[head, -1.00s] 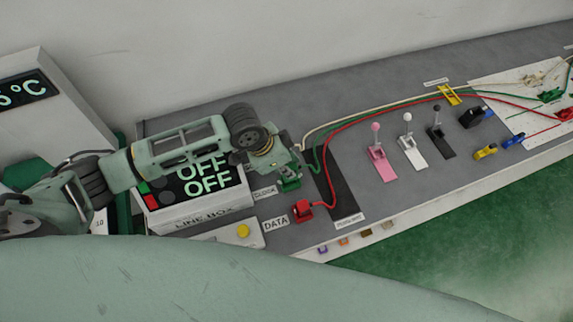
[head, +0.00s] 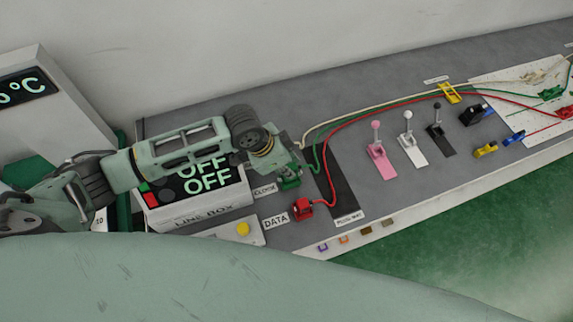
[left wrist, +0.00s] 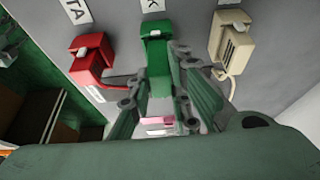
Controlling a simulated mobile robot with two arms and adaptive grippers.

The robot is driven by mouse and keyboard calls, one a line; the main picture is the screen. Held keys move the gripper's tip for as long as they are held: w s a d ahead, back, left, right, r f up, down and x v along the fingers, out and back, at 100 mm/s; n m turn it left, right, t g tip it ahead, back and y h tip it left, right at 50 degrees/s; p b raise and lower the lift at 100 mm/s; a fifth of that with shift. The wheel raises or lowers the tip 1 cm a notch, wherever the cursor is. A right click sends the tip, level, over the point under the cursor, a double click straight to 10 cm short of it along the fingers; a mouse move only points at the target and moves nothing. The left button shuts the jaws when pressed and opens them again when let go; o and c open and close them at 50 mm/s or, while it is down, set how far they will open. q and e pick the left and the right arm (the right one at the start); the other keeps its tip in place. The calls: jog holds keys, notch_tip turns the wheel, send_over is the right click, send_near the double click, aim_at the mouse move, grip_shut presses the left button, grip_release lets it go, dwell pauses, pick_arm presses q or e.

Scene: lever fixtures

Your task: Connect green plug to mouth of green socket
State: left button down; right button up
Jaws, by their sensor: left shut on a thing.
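The green socket (head: 289,182) is a small green block by the CLOCK label, just below my left gripper (head: 284,166). In the left wrist view the green socket (left wrist: 155,32) stands at top centre. My left gripper (left wrist: 161,95) has a finger on each side of the green plug (left wrist: 160,82) and is shut on it. The plug lines up with the socket and appears to meet it; I cannot tell if it is fully seated. The green cable (head: 316,156) runs from there to the right. My right gripper is out of view.
A red plug (head: 302,209) sits at the DATA label, close beside the green socket. A beige connector (left wrist: 232,42) stands on the other side. The line box (head: 200,205) reads OFF under my arm. Pink (head: 381,158), white and black levers stand further right.

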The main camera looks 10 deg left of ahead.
pick_arm(q)
jog(key=shift+f+b, duration=0.6)
jog(key=shift+f, duration=0.8)
jog(key=c, duration=1.5)
grip_release()
jog(key=shift+c, duration=0.2)
jog(key=v, duration=1.2)
jog(key=shift+s+f, duration=0.1)
jog(key=shift+s, duration=0.05)
